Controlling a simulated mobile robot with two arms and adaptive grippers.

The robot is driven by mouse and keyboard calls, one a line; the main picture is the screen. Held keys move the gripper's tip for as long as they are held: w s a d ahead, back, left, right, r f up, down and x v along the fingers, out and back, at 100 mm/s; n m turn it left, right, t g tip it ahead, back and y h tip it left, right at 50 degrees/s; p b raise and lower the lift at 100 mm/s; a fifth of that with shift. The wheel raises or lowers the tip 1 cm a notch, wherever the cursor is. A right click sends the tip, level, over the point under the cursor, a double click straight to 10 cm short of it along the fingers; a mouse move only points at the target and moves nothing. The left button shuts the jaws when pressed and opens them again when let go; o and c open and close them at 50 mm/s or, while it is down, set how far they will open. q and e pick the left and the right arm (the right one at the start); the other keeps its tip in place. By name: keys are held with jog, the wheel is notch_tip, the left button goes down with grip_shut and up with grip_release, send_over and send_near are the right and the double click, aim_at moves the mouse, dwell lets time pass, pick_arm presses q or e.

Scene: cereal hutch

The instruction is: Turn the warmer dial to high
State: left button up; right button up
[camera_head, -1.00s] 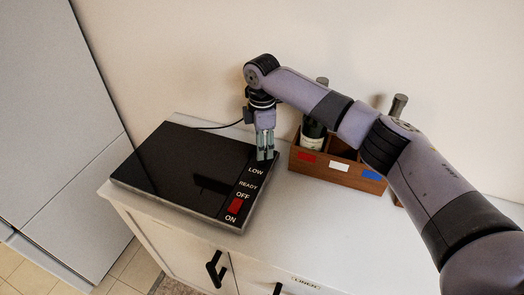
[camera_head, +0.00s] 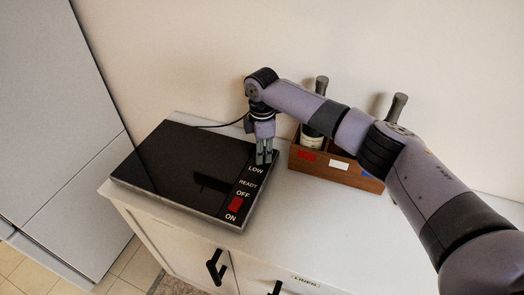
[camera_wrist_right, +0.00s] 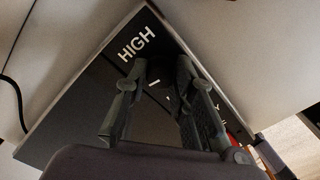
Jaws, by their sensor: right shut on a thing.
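The warmer is a black glass plate (camera_head: 180,165) on the counter, with a label strip reading LOW, READY, OFF and ON along its right side. My right gripper (camera_head: 264,160) points down at the strip's far end, just above the LOW label. In the right wrist view, its fingers (camera_wrist_right: 162,75) are shut on the dark dial (camera_wrist_right: 172,82), which is mostly hidden between them. The HIGH label (camera_wrist_right: 137,43) shows just beyond the fingers. I cannot clearly tell where the dial points. My left gripper is not in view.
A red switch (camera_head: 236,204) sits between OFF and ON. A wooden crate (camera_head: 333,172) with bottles stands right of the warmer, below my right arm. A cord (camera_head: 220,126) runs behind the warmer. The counter (camera_head: 300,228) in front of the crate is clear.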

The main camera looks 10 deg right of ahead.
grip_shut()
jog(key=shift+r+m+p, duration=0.15)
jog(key=shift+m+p, duration=0.35)
jog(key=shift+p, duration=0.4)
jog(key=m+p, duration=0.5)
jog(key=p, duration=0.1)
jog(key=shift+s+a+m, duration=0.1)
jog(key=shift+m, duration=0.3)
jog(key=m+p, duration=0.3)
jog(key=m, duration=0.1)
jog(key=shift+m, duration=0.3)
jog(key=shift+m+p, duration=1.25)
jog(key=shift+m, duration=0.95)
